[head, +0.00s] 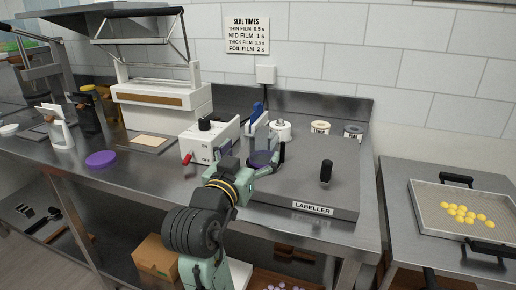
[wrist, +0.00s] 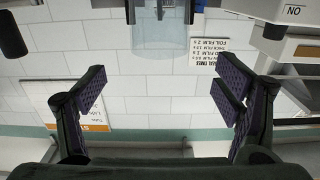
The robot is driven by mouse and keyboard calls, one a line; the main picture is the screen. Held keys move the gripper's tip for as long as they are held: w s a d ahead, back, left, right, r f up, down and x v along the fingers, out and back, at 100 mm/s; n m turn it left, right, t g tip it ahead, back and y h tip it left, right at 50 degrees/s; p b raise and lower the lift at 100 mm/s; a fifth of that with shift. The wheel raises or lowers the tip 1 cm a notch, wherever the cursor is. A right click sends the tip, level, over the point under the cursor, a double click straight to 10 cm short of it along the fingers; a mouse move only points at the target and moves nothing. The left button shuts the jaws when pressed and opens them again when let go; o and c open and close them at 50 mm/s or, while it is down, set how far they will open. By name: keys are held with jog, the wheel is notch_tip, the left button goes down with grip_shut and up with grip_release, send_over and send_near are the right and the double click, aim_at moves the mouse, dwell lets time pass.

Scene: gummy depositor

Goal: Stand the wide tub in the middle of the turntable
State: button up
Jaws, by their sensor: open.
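A clear, bluish tub (wrist: 160,32) shows at the top of the upside-down wrist view, apart from my fingers; I take it for the wide tub. Dark upright parts flank it there. My gripper (head: 266,154) is open, with its fingers spread and nothing between the pads in the wrist view (wrist: 160,92). In the head view it is over the left part of the labeller (head: 310,170), close to a pale translucent shape (head: 261,130). My gripper and arm hide much of that spot. I cannot make out the turntable clearly in either view.
A white control box (head: 208,140) with a red lever stands left of my gripper. A dark knob (head: 326,171) rises from the labeller's right side. Two label rolls (head: 320,128) (head: 353,131) lie at the back. A purple disc (head: 101,158) lies on the left bench.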

jog(key=v, duration=0.2)
jog(key=shift+s+a, duration=0.1)
jog(key=shift+s, duration=0.2)
jog(key=shift+a, duration=0.1)
